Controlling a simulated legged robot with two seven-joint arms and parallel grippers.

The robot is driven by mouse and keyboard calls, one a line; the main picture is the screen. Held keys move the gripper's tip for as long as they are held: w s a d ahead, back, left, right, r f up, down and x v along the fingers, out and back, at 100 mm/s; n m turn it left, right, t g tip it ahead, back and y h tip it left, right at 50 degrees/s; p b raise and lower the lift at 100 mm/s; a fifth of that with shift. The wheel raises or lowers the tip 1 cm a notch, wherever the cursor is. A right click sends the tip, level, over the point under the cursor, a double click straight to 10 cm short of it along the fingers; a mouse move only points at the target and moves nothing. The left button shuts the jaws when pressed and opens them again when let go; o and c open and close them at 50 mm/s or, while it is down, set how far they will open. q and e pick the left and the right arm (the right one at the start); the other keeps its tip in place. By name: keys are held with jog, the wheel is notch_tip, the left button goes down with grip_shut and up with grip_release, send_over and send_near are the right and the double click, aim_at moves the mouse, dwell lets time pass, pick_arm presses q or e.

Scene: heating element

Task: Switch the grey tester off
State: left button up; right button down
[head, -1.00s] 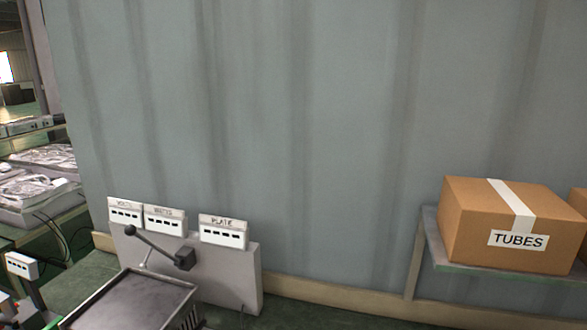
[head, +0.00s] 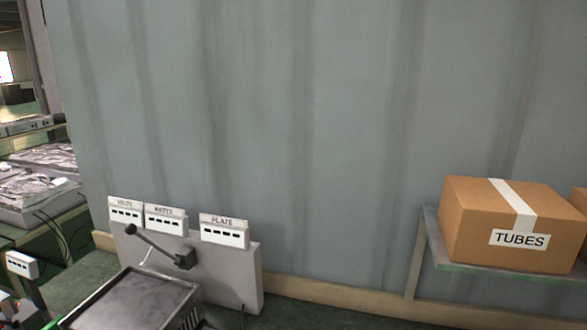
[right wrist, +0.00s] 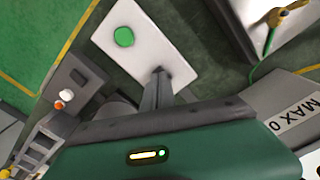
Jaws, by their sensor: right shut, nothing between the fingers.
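No label in view names the grey tester, and I cannot tell for sure which thing it is. In the right wrist view a grey box (right wrist: 72,82) at the left carries a dark button and small white and orange knobs. A white plate with a green round button (right wrist: 124,37) lies above centre. My right gripper (right wrist: 158,80) shows as a grey wedge at the centre, shut and empty, its tip over the edge of the white plate; contact cannot be told. Neither gripper can be made out in the head view.
In the head view a pale panel (head: 235,275) carries VOLTS, WATTS and PLATE displays (head: 224,232) and a black-knobbed lever (head: 160,247). A metal tray (head: 135,300) stands before it. A TUBES carton (head: 510,215) sits on a shelf at right, against a grey wall (head: 300,130).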

jog(key=shift+f+b, duration=0.55)
jog(key=shift+f, duration=0.3)
dwell(0.3)
notch_tip(320, 180, up, 7)
jog(key=p, duration=0.7)
jog(key=shift+r, duration=0.1)
